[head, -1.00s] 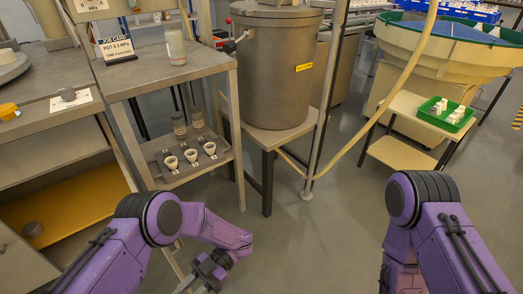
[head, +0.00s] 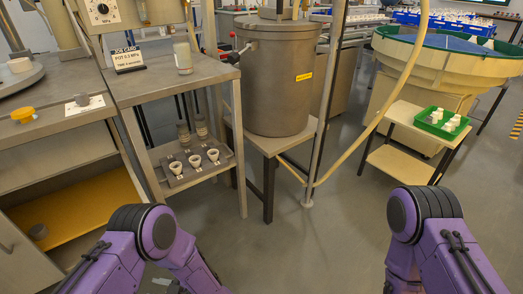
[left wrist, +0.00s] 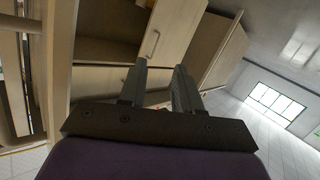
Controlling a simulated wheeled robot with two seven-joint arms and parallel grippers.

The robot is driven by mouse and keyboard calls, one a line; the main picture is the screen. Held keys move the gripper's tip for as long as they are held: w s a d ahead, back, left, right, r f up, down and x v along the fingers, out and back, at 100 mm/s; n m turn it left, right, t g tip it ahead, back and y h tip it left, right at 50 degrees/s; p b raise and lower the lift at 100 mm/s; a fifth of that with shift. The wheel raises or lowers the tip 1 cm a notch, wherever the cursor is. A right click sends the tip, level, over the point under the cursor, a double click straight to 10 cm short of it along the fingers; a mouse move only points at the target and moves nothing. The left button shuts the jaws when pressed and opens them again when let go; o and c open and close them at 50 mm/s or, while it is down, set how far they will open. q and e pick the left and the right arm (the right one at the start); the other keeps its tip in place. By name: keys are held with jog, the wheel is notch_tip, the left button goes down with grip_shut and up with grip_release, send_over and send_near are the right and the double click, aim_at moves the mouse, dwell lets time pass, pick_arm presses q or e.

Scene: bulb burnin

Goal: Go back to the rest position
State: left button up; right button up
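My left arm (head: 150,240) comes in from the lower left of the head view, purple with a black joint, and its forearm runs off the bottom edge. My left gripper (left wrist: 160,78) shows in the left wrist view with its two grey fingers apart and nothing seen between them. Beyond the fingers are pale cabinet fronts and a floor. My right arm (head: 430,235) is bent downward at the lower right of the head view. My right gripper is out of view.
A metal bench stands at left, with a lower shelf holding a tray of three white cups (head: 195,162). A grey drum (head: 275,80) on a stand and an upright pole are in the middle. A green tray (head: 441,120) is on a side table at right. Floor between my arms is clear.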

pick_arm(q)
jog(key=s+f+m+t+h, duration=0.3)
jog(key=s+f+m+h, duration=0.4)
jog(key=m+h, duration=0.2)
jog(key=s+r+m+g+h, duration=0.2)
jog(key=s+g+h, duration=0.1)
jog(key=s, duration=0.9)
pick_arm(e)
notch_tip(320, 180, up, 20)
jog(key=p, duration=2)
jog(key=shift+c, duration=0.7)
pick_arm(q)
notch_tip(320, 180, up, 20)
jog(key=shift+w+a+r, duration=0.15)
jog(key=shift+w+r, duration=0.1)
jog(key=shift+w, duration=0.2)
pick_arm(e)
jog(key=shift+s, duration=0.1)
